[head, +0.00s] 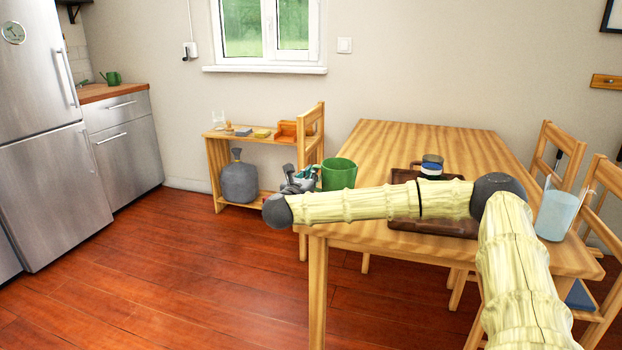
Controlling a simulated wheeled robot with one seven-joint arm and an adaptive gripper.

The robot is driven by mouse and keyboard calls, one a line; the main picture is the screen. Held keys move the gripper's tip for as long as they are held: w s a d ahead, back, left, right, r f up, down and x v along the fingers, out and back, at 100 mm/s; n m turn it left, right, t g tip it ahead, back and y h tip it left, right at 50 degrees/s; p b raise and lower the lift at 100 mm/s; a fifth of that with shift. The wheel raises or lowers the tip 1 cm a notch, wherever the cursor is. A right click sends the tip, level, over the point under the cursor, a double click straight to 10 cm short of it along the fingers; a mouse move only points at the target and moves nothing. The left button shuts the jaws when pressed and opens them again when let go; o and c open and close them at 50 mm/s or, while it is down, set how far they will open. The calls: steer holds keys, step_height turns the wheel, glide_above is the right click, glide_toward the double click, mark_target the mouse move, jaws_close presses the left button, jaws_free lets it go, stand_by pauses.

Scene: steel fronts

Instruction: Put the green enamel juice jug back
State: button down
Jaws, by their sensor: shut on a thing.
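The green jug (339,174) is a plain, round, open-topped vessel at the left side of the wooden table (420,136). My gripper (308,178) is at its left side, with the fingers shut on it. My forearm passes in front and hides the jug's lower part, so I cannot tell whether it touches the tabletop or is held above it.
A glass pitcher (557,215) stands at right. Chairs flank the table. Floor at left is clear.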

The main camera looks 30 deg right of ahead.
steer(key=c, duration=1.6)
jaws_free()
steer(key=shift+c, duration=0.2)
steer(key=shift+f, duration=0.15)
